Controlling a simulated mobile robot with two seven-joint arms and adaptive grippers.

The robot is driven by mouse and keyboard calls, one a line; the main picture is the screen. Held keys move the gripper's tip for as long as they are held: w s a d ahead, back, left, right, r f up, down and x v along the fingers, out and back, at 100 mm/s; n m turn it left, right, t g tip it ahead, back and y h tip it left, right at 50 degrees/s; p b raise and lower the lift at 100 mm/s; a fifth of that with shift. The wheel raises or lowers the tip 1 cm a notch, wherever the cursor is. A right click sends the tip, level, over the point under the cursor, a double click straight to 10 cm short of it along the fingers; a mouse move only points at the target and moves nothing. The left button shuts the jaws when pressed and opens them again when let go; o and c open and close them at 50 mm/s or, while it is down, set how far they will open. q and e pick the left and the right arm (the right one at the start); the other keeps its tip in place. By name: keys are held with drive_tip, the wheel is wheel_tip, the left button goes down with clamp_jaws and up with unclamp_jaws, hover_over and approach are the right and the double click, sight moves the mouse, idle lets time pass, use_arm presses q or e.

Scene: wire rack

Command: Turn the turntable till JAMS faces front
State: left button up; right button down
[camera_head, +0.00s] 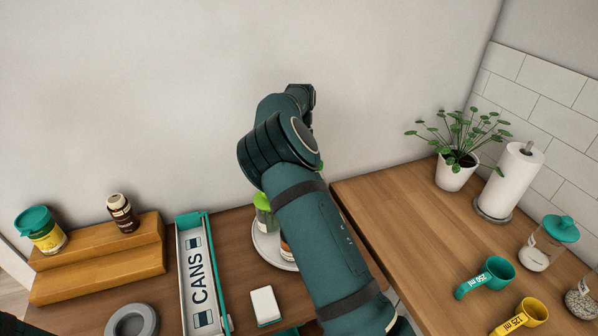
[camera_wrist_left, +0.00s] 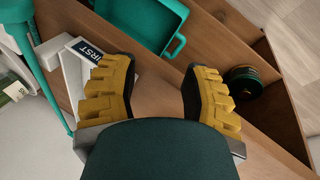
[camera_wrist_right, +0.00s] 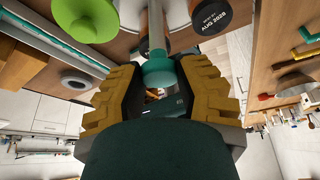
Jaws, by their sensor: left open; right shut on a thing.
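The turntable (camera_head: 264,252) is a pale round disc, largely covered by my right arm in the head view. A green-lidded jar (camera_head: 263,212) stands on it, and it also shows in the right wrist view (camera_wrist_right: 84,18). Orange-brown jars (camera_wrist_right: 209,16) are beside it there; one has a date label reading AUG 2026. My right gripper (camera_wrist_right: 160,76) is shut on a teal knob (camera_wrist_right: 158,70) at the end of a grey rod. It is hidden in the head view. I see no JAMS label. My left gripper (camera_wrist_left: 154,76) is open and empty.
A grey ring (camera_head: 132,321) lies in front. The right counter holds a plant (camera_head: 458,168), paper roll (camera_head: 512,180) and cups.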

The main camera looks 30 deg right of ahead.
drive_tip(key=shift+s+a+f, duration=0.1)
drive_tip(key=shift+f, duration=0.15)
drive_tip(key=c, duration=0.5)
unclamp_jaws()
drive_tip(key=shift+c, duration=0.2)
drive_tip(key=shift+r, duration=0.15)
drive_tip(key=v, duration=0.7)
drive_tip(key=shift+r, duration=0.2)
